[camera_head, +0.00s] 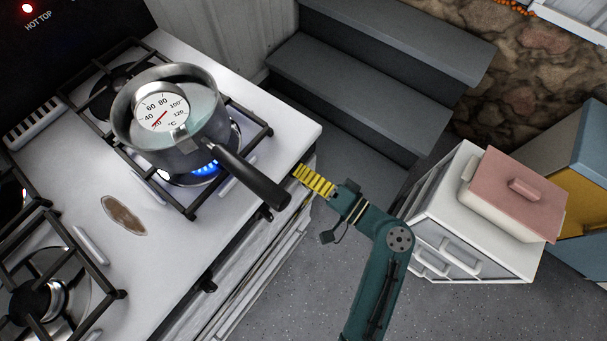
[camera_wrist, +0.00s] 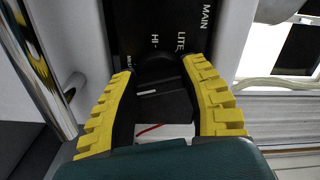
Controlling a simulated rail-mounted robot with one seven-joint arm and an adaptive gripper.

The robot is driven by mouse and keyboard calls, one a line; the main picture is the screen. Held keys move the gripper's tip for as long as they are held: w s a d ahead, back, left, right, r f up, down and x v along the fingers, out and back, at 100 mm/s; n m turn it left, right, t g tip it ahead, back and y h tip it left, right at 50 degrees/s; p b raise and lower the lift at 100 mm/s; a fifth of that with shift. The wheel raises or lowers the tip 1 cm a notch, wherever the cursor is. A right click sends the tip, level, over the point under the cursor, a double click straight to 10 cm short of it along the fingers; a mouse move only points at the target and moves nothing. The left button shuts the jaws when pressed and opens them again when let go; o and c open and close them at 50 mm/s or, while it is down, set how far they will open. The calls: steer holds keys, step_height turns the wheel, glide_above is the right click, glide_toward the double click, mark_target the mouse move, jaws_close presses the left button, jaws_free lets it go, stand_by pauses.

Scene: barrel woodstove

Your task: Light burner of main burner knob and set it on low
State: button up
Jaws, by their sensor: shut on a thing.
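In the wrist view, the black main burner knob (camera_wrist: 160,80) sits on a dark panel with the words MAIN, LITE and HI beside it. The yellow ridged fingers of my gripper (camera_wrist: 160,68) are on either side of the knob and shut on it. A pale line shows on the knob's face. In the head view, my gripper (camera_head: 300,174) reaches the stove's front at right, where the knob is hidden. A blue flame (camera_head: 206,168) burns under a steel saucepan (camera_head: 195,148) on the back right burner grate. The saucepan holds liquid and a round thermometer dial (camera_head: 163,110).
The saucepan's black handle (camera_head: 258,183) juts over the stove's front edge close to my gripper. A white drawer unit (camera_head: 475,250) with a pink-lidded dish (camera_head: 515,190) stands to the right. Grey steps (camera_head: 350,85) rise behind.

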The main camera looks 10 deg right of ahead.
steer(key=n+b, duration=0.3)
steer(key=shift+f, duration=0.35)
steer(key=shift+r+n+b, duration=0.15)
steer(key=shift+n+b, duration=1)
steer(key=shift+n, duration=0.55)
steer(key=shift+r, duration=0.1)
steer(key=o, duration=1.2)
steer(key=shift+r, duration=0.1)
steer(key=v, duration=1.2)
